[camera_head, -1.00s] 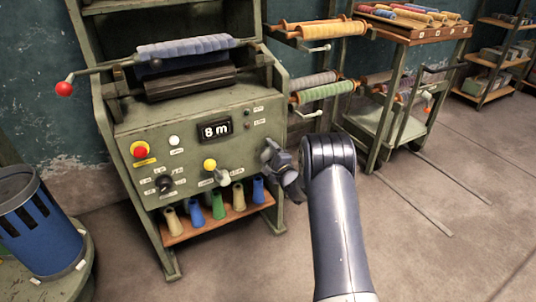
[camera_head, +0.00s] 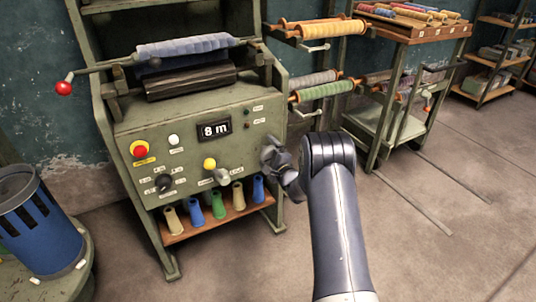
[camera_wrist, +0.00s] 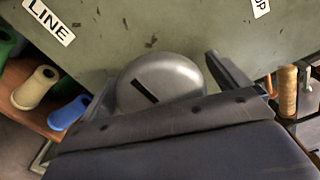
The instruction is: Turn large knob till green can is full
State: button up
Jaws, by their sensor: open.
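A large rounded grey knob (camera_wrist: 165,84) with a dark slot on its face shows in the wrist view, on the green machine panel (camera_wrist: 150,30). My gripper (camera_wrist: 165,98) is open, with one finger on each side of the knob. I cannot tell whether the fingers touch it. In the head view my gripper (camera_head: 283,168) is at the panel's right edge and hides part of the knob. The display (camera_head: 214,130) reads 8 m. A green cone (camera_head: 218,205) stands on the low shelf; I see no green can as such.
The panel also carries a red button (camera_head: 139,149), a yellow button (camera_head: 209,163), a grey lever (camera_head: 221,177) and a black dial (camera_head: 163,183). A blue bin (camera_head: 38,225) stands left. A wheeled rack (camera_head: 400,130) stands right. The floor in front is clear.

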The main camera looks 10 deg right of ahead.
jog(key=p+v, duration=0.1)
jog(key=v, duration=0.9)
jog(key=shift+s+d+p, duration=0.15)
jog(key=shift+s+p, duration=0.25)
jog(key=b+x, duration=0.2)
jog(key=x, duration=0.9)
jog(key=shift+s, duration=0.1)
